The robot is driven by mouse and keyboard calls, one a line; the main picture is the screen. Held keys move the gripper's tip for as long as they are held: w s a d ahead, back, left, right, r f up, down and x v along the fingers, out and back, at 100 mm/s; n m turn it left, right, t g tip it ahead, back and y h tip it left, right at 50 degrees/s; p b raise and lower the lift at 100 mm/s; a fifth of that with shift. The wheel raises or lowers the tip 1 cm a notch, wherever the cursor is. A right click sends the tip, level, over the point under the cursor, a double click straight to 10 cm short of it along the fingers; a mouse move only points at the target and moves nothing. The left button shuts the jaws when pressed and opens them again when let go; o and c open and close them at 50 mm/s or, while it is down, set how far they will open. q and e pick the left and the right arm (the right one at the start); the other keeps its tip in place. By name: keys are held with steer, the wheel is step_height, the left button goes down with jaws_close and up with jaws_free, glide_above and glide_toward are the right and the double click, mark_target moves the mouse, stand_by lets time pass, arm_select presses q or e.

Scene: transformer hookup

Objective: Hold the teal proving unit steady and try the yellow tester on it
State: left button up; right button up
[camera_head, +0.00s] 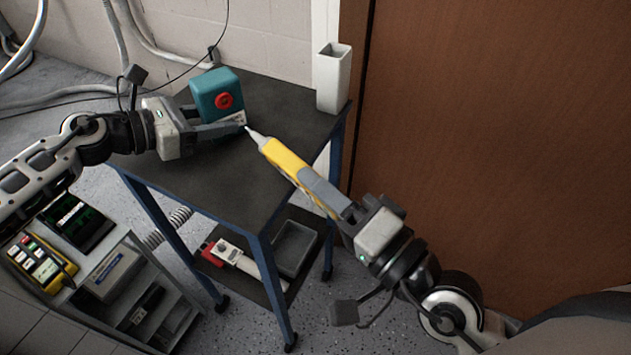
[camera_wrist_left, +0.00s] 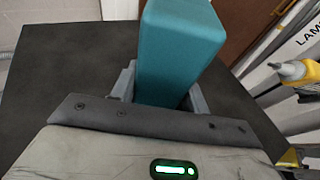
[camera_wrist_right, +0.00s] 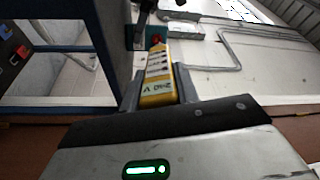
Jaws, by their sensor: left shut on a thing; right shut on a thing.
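The teal proving unit (camera_head: 217,92) stands on the dark top of the blue-legged cart, its red round socket (camera_head: 223,100) facing front. My left gripper (camera_head: 240,122) is shut on its lower part; in the left wrist view the teal block (camera_wrist_left: 178,50) sits between the fingers. My right gripper (camera_head: 318,190) is shut on the yellow tester (camera_head: 284,158), which also shows in the right wrist view (camera_wrist_right: 158,82). The tester's pale tip (camera_head: 252,133) points up-left toward the unit's front, close to my left fingertips. I cannot tell whether it touches anything.
A white square holder (camera_head: 333,78) stands at the cart top's (camera_head: 265,95) back right corner. The lower shelf holds a grey tray (camera_head: 294,248) and a red-and-white device (camera_head: 232,254). A grey case (camera_head: 118,280) stands lower left. A brown door (camera_head: 480,130) fills the right.

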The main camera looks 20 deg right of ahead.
arm_select(q)
steer(key=o, duration=0.8)
steer(key=shift+o, duration=0.2)
